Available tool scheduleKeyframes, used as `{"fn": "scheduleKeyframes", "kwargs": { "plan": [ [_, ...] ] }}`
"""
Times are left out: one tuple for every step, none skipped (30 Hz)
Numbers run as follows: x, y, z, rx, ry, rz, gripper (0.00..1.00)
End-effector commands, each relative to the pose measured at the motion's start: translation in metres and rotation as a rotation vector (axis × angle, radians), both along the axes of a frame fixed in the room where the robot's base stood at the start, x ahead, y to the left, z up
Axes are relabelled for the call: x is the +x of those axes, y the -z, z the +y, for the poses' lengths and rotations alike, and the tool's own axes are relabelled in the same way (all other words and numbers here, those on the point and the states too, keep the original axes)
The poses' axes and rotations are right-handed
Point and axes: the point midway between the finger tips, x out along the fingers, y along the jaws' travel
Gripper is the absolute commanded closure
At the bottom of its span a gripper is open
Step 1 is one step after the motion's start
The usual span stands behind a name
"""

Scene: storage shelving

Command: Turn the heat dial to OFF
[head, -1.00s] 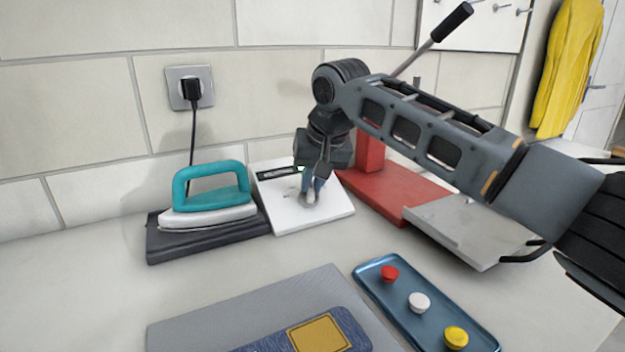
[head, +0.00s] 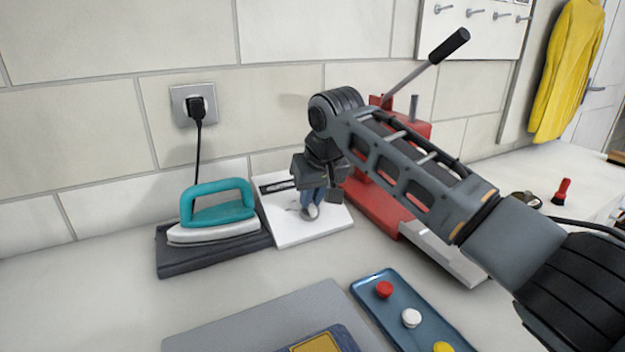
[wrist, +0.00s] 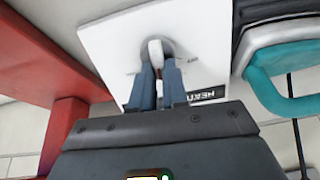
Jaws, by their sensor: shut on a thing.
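The heat dial (wrist: 155,48) is a round grey knob with a white grip bar, set on a white panel (head: 285,233). The panel lies on the counter between the iron and the red press. My gripper (head: 312,207) reaches down over the panel. In the wrist view my gripper (wrist: 160,72) has its two blue-grey fingers closed on the sides of the dial's white bar. A black label strip, partly covered by a finger, shows upside-down lettering on the panel. The small markings beside the dial are too small to read.
A teal-handled iron (head: 212,220) stands on a dark pad left of the panel. A red press (head: 372,212) with a long lever stands close on the right. A blue tray (head: 385,318) with coloured knobs lies in front. Bare counter separates them.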

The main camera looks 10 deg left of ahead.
Motion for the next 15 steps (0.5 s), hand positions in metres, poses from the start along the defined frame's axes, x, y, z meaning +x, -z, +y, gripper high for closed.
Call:
{"fn": "scheduleKeyframes", "kwargs": {
  "plan": [
    [-0.0016,-0.0053,0.0016,-0.016,-0.039,-0.007,1.0],
    [-0.002,-0.0046,0.0019,-0.027,-0.065,-0.015,1.0],
    [-0.0021,-0.0041,0.0022,-0.042,-0.098,-0.025,1.0],
    [-0.0023,-0.0039,0.0027,-0.053,-0.123,-0.033,1.0],
    [-0.0025,-0.0035,0.003,-0.065,-0.149,-0.041,1.0],
    [-0.0029,-0.0028,0.0035,-0.079,-0.183,-0.051,1.0],
    [-0.0031,-0.0028,0.0037,-0.09,-0.207,-0.058,1.0],
    [-0.0031,-0.0028,0.0037,-0.101,-0.232,-0.067,1.0],
    [-0.0035,-0.0026,0.004,-0.116,-0.266,-0.077,1.0],
    [-0.0038,-0.0023,0.0043,-0.128,-0.292,-0.084,1.0],
    [-0.0041,-0.0021,0.0046,-0.139,-0.317,-0.091,1.0],
    [-0.0046,-0.0019,0.005,-0.153,-0.351,-0.102,1.0],
    [-0.0049,-0.0019,0.0054,-0.164,-0.375,-0.109,1.0],
    [-0.0052,-0.0019,0.0057,-0.175,-0.401,-0.117,1.0],
    [-0.0055,-0.0018,0.006,-0.191,-0.434,-0.128,1.0]
  ]
}}
